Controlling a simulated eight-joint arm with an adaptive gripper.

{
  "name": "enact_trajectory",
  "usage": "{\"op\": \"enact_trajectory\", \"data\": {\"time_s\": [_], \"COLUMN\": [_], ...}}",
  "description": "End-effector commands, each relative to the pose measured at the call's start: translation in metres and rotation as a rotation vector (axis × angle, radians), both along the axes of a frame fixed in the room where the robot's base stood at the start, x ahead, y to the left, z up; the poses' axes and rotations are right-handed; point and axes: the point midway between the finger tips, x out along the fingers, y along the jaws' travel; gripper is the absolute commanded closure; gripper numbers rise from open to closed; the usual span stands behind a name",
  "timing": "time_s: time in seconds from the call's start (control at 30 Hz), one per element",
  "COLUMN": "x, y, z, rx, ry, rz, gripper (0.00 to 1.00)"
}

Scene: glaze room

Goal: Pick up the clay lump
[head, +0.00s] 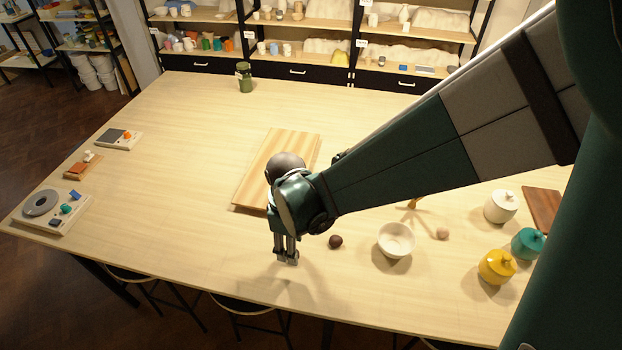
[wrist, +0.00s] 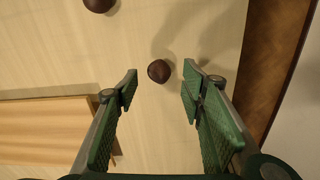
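In the wrist view a dark brown, rounded lump (wrist: 158,71) lies on the table between and below my fingertips, with a gap on either side. A second dark brown lump (wrist: 100,4) is cut off by the top edge there. The head view shows one dark lump (head: 335,242) to the right of my gripper (head: 287,257); the other seems hidden behind the fingers. I cannot tell from looks which is the clay lump. My gripper is open and empty, pointing down above the table, as the wrist view (wrist: 160,88) shows.
A wooden board (head: 257,178) lies behind my gripper. A white bowl (head: 396,240), a small pale ball (head: 443,233) and lidded jars (head: 497,266) stand to the right. The table's front edge (wrist: 262,75) is close by. The table to the left is mostly clear.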

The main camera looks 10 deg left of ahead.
Motion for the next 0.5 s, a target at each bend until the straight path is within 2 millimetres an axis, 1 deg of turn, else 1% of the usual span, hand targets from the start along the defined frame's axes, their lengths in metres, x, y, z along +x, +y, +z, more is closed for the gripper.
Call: {"op": "enact_trajectory", "data": {"time_s": [0.4, 0.5], "x": [0.001, 0.0], "y": [-0.001, -0.001], "z": [-0.036, -0.041], "rx": [0.0, 0.0], "ry": [0.0, 0.0], "rz": [0.0, 0.0], "gripper": [0.6, 0.6]}}
